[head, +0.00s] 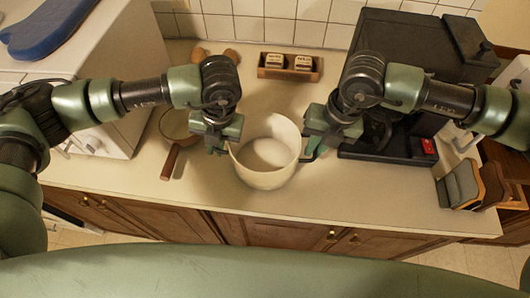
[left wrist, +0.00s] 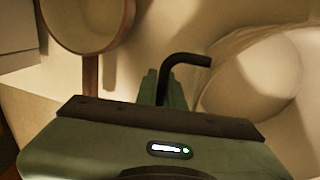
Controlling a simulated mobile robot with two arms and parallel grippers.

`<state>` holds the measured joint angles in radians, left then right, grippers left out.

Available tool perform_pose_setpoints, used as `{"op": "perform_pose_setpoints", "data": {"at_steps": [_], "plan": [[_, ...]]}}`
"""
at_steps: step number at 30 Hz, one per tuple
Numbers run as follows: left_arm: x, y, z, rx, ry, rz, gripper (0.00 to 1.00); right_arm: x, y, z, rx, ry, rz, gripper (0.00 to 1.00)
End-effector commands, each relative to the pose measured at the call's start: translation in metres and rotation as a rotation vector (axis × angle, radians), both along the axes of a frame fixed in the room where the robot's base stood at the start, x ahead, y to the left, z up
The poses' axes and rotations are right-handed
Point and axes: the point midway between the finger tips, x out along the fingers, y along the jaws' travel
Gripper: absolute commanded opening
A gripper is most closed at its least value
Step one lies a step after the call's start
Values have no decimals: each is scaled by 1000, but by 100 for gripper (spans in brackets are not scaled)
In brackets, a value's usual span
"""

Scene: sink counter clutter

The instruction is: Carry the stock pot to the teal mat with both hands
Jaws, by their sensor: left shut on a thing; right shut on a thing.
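The cream stock pot (head: 240,165) is upright and empty at the middle of the counter. I cannot tell whether its base touches the counter. My left gripper (head: 229,146) is shut on its left handle, and my right gripper (head: 316,146) is shut on its right handle. In the left wrist view the pot (left wrist: 285,100) is at the right, its dark bent handle (left wrist: 190,60) running between the fingers of my left gripper (left wrist: 166,88). I cannot make out a teal mat in either view.
A small pan with a wooden handle (head: 171,162) lies left of the pot. A wooden tray with two jars (head: 272,73) stands behind. A black appliance (head: 395,150) is close on the right, with a wooden holder (head: 460,188) beyond it. A white box (head: 125,50) is at left.

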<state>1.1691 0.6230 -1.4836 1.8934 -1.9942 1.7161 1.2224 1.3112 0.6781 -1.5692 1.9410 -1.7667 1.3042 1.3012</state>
Motion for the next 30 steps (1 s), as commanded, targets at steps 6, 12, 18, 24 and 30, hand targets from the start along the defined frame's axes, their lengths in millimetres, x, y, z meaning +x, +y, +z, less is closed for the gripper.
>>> {"op": "perform_pose_setpoints", "data": {"at_steps": [6,12,18,24,30], "plan": [[0,1,9,1,-1,1,0,1,0,10,0,-2,-1,0],[0,1,28,1,0,1,0,1,0,28,0,-2,-1,0],[0,1,47,1,0,1,0,1,0,47,-1,-1,-1,0],[0,1,51,1,1,1,0,0,0,51,-1,-1,-1,0],[0,1,50,2,0,1,0,1,-1,50,-1,-1,-1,0]]}}
